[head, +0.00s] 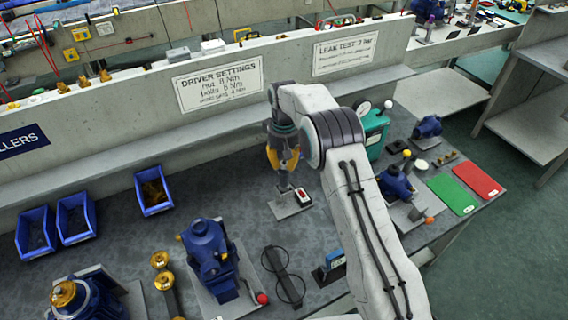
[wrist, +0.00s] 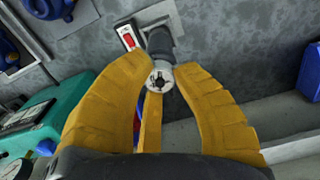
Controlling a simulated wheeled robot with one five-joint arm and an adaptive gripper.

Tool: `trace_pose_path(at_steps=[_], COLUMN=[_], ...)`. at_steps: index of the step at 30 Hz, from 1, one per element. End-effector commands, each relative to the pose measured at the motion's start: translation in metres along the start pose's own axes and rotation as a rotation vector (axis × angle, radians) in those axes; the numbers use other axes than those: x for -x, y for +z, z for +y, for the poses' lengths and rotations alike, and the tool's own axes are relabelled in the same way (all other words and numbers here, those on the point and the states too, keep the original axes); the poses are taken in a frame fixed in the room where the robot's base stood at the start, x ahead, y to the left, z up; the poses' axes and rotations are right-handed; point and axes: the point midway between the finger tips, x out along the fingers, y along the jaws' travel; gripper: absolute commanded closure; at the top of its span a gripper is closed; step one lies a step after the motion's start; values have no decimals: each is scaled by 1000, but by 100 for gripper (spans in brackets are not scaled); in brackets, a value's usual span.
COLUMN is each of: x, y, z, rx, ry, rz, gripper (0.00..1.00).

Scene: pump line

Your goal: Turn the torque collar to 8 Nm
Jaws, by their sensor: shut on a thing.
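My gripper (head: 283,160) has yellow fingers and points down over a grey stand plate (head: 284,208) on the bench. In the wrist view its fingers (wrist: 163,85) close around the top of a dark grey upright driver (wrist: 159,42). The pale round top with dark marks, seemingly the torque collar (wrist: 160,79), sits between the fingertips. Its setting is too small to read. A small white box with a red top (head: 302,196) stands beside the driver; it also shows in the wrist view (wrist: 128,39). In the head view the fingers hide most of the driver.
A wall sign (head: 218,84) headed "DRIVER SETTINGS" gives a nut setting of 8 Nm. Blue bins (head: 75,218) stand at left. A blue pump (head: 208,255) stands in front, and a green tester (head: 375,130) is behind my arm. Green (head: 452,194) and red mats (head: 478,180) lie at right.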

Motion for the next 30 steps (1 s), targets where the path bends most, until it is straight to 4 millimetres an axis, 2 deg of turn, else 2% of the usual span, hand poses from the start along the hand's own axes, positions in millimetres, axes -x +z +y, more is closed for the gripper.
trace_pose_path(at_steps=[6, 15, 30], x=[-2, -2, -2], y=[1, 1, 1], z=[0, 0, 0], rx=[170, 323, 383], ry=[-1, -1, -1], rz=[-5, -5, -5], gripper=[100, 100, 100])
